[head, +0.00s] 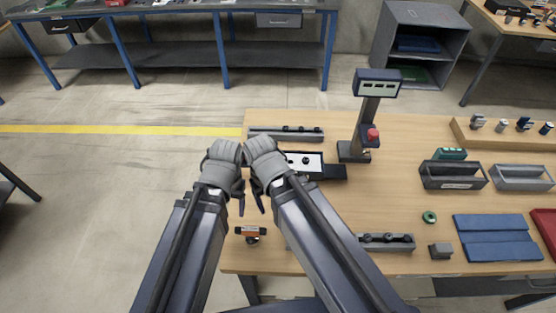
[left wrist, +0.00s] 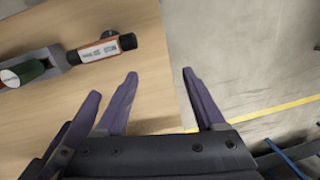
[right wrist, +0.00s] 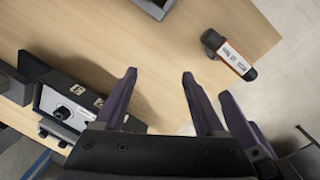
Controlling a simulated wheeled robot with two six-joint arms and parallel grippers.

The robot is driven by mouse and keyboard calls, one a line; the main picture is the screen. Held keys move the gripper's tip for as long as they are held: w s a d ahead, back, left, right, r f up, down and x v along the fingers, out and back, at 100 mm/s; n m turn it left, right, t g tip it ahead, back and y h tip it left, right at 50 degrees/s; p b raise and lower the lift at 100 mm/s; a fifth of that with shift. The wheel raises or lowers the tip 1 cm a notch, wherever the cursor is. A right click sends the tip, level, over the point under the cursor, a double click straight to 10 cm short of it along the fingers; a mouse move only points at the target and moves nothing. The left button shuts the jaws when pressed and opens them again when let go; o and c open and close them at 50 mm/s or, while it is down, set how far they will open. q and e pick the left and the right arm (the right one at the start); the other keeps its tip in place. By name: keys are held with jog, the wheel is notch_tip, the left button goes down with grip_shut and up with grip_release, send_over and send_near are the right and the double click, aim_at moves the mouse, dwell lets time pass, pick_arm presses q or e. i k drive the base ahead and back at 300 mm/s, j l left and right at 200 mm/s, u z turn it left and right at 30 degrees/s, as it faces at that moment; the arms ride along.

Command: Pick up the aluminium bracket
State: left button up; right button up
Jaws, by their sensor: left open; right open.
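A small grey metal-looking piece (head: 440,251) lies near the front edge of the table, left of the blue mat. It may be the aluminium bracket, but it is too small to tell, and I see no other clear bracket. My left gripper (head: 241,207) is open and empty above the table's left edge; its fingers show in the left wrist view (left wrist: 160,76). My right gripper (head: 261,205) is beside it, very close, and its open fingers show in the right wrist view (right wrist: 159,74). Both are far left of the grey piece.
An orange-and-black labelled tool (head: 250,232) lies near the front left corner. A long grey holder (head: 400,242) is partly hidden by my right arm. A post with a display (head: 378,83) stands at the back. Bins (head: 452,182) and a blue mat (head: 496,250) are to the right.

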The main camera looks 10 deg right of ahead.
aim_at(315, 159)
jog(key=j+z, duration=0.75)
jog(key=j, duration=0.2)
